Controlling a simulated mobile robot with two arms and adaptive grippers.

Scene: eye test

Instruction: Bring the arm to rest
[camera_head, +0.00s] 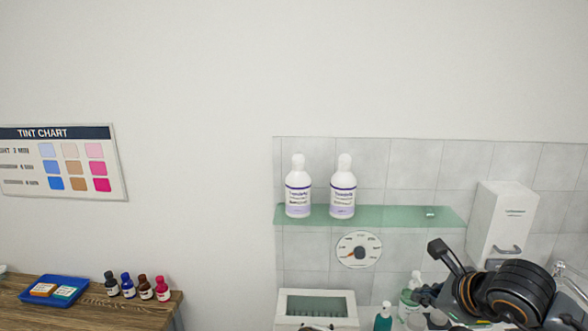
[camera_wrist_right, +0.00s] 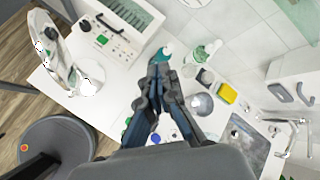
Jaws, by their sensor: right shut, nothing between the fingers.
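My right gripper (camera_head: 422,293) is at the lower right of the head view, at the end of my dark arm. In the right wrist view its two fingers (camera_wrist_right: 159,72) are together, with nothing between them. The fingertips appear in front of a small teal bottle (camera_wrist_right: 164,54); I cannot tell how far apart they are. My left gripper is not in view.
A green shelf (camera_head: 390,215) holds two white bottles (camera_head: 298,190) (camera_head: 343,190). A white dispenser (camera_head: 505,220) hangs at right. Below are a white cabinet-like unit (camera_head: 317,296), a green-labelled bottle (camera_wrist_right: 203,52), a yellow sponge (camera_wrist_right: 228,94) and a sink (camera_wrist_right: 243,145). The upper wall is clear.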

